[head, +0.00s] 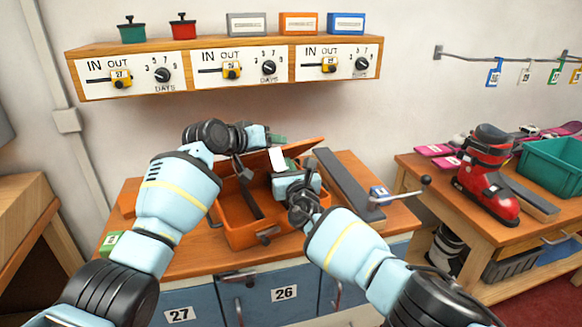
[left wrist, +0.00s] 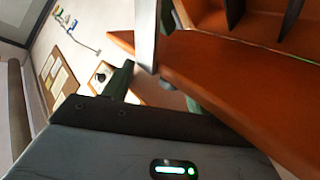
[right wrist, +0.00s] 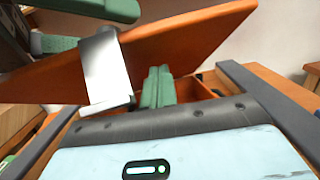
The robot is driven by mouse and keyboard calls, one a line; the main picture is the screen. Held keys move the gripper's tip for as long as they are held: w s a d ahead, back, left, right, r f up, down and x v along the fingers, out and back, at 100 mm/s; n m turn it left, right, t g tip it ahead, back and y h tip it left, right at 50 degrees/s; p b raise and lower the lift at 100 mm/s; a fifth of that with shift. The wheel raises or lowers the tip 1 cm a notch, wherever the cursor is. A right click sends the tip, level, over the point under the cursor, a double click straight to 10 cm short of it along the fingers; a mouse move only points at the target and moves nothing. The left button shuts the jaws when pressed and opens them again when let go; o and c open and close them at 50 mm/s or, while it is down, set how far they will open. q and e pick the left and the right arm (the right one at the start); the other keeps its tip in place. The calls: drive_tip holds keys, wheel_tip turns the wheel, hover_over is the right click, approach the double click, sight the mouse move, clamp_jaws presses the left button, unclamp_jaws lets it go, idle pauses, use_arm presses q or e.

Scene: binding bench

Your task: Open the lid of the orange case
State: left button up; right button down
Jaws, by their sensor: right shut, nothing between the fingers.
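The orange case (head: 265,236) stands on the bench with its lid (head: 296,150) raised and tilted; dark dividers show inside. A pale metal plate (head: 277,158) is on the lid's edge; it also shows in the right wrist view (right wrist: 105,68). My left gripper (head: 279,141) is near the lid's raised edge, its green fingers apart; in the left wrist view the lid (left wrist: 235,85) is close to them. I cannot tell whether they touch it. My right gripper (head: 290,164) is shut and empty beside the plate, low by the lid; its fingers (right wrist: 155,86) show together.
A wooden shelf with dials (head: 225,72) hangs above. A side table at right holds a red ski boot (head: 487,175) and a green bin (head: 553,160).

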use_arm(q)
drive_tip(key=v, duration=1)
drive_tip(key=shift+r, duration=0.25)
use_arm(e)
drive_tip(key=shift+d+r, duration=0.2)
drive_tip(key=shift+d, duration=0.1)
